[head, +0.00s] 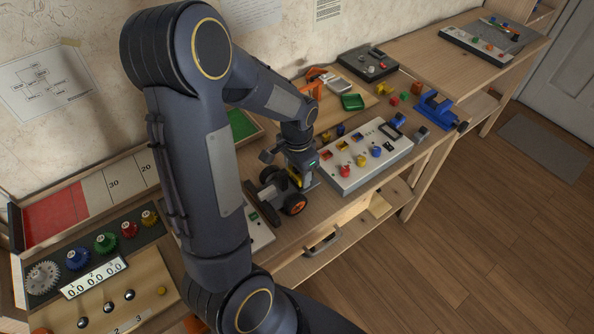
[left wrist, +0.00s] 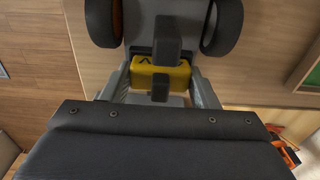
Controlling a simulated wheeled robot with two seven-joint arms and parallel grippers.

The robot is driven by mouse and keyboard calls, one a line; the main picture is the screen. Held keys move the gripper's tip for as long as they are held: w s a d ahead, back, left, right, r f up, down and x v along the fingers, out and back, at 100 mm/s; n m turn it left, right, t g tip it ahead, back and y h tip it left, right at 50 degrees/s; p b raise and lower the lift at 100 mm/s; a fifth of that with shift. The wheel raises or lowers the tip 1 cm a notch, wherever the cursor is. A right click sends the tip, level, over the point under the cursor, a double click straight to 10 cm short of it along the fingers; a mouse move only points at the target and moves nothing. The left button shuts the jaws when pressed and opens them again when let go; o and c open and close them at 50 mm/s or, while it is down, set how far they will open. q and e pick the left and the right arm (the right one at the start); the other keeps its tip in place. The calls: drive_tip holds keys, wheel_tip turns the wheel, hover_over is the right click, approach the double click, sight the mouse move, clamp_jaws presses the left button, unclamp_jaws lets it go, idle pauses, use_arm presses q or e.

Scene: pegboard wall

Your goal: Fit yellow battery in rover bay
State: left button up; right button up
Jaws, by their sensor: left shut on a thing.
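The yellow battery (left wrist: 175,76) is between the two grey fingers of my left gripper (left wrist: 161,82) in the left wrist view. A dark upright part covers some of its middle. The rover (left wrist: 139,30), grey with black wheels, is right at the battery. In the head view the rover (head: 295,204) stands on the bench with an orange-hubbed wheel showing. My left gripper (head: 297,172) is over it, shut on the battery, and a little yellow (head: 293,181) shows there. I cannot tell whether the battery is inside the bay or just above it. My right gripper is not in view.
A white panel (head: 349,181) with coloured knobs lies right of the rover. Gears and a counter (head: 94,277) are at lower left. My left arm hides much of the bench's middle.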

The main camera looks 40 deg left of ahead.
use_arm(q)
drive_tip(key=shift+s+f, duration=0.5)
drive_tip(key=shift+f, duration=0.25)
drive_tip(key=o, duration=1.1)
drive_tip(key=shift+g, duration=0.3)
drive_tip(key=shift+o, duration=1.5)
drive_tip(key=shift+w+f, duration=0.1)
drive_tip(key=shift+f, duration=0.05)
drive_tip(key=shift+r, duration=0.2)
drive_tip(key=shift+w+a+r+p, duration=0.1)
drive_tip(key=shift+w+r+p, duration=0.1)
drive_tip(key=shift+r+p, duration=0.65)
drive_tip(key=shift+w+r+p, duration=0.1)
drive_tip(key=shift+r+p, duration=2.05)
drive_tip(key=shift+r, duration=0.65)
